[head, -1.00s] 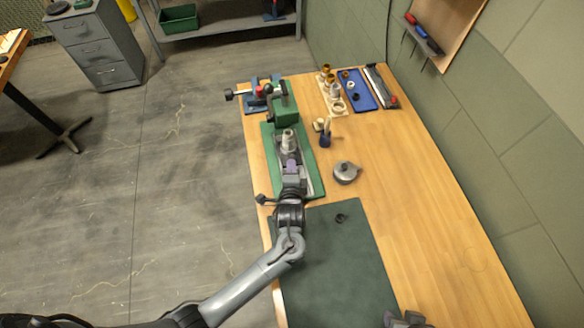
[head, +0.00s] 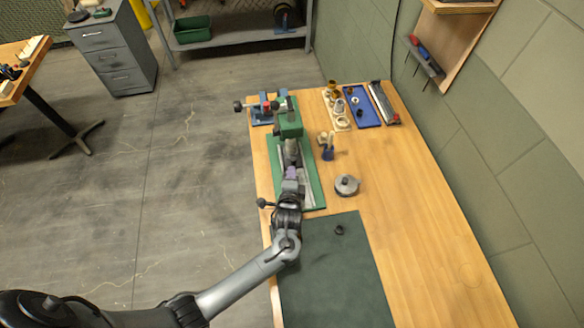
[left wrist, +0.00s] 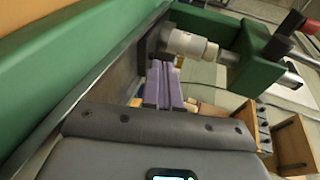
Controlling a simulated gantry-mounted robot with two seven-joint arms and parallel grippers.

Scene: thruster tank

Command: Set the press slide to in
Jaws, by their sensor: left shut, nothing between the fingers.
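The press has a green head (head: 290,122) over a long green base (head: 315,180) on the wooden bench. A grey metal slide (head: 308,187) lies along the base. A pale grey cylindrical part (head: 291,150) stands just in front of the head; it also shows in the left wrist view (left wrist: 190,44), close to the green head (left wrist: 248,50). My left gripper (head: 290,171) is over the slide, partly hiding it. Its purple fingers (left wrist: 163,82) are together and empty, close to the part; contact is unclear. My right gripper is outside the view.
A grey round lidded pot (head: 346,186) stands right of the press. A blue tray (head: 362,107) and a pale rack (head: 337,112) of fittings lie at the back. A dark green mat (head: 335,275) with a small black ring (head: 339,229) covers the front.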

